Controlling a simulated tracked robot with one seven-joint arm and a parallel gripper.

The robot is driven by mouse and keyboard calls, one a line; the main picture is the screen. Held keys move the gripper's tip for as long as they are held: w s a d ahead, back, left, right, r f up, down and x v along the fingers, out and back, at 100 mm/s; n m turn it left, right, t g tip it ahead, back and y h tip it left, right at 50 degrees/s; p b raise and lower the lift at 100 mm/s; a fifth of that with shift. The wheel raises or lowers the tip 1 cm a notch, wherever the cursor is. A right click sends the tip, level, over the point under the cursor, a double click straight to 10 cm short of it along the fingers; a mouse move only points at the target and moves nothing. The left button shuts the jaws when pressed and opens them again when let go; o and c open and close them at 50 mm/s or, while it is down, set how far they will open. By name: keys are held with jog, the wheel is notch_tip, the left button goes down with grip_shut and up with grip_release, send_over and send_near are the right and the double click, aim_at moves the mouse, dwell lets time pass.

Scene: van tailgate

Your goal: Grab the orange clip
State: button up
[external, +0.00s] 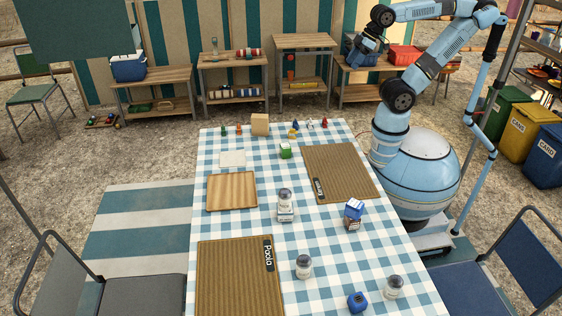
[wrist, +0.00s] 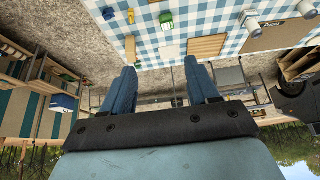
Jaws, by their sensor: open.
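My gripper (external: 360,58) is up in the air beyond the table's far right corner in the external view. In the wrist view my gripper (wrist: 161,74) has its two blue fingers wide apart with nothing between them. A small orange-red thing (external: 239,130) stands near the table's far left edge. It is too small to tell whether it is the orange clip. No orange clip shows clearly in the wrist view.
The checked table (external: 255,215) holds a beige block (external: 260,124), a green box (external: 285,151), small coloured figures, a wooden board (external: 232,192), brown mats, shakers and a blue-white carton (external: 353,214). Chairs flank it; shelves stand behind.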

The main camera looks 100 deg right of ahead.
jog(key=c, duration=0.4)
jog(key=shift+o, duration=0.2)
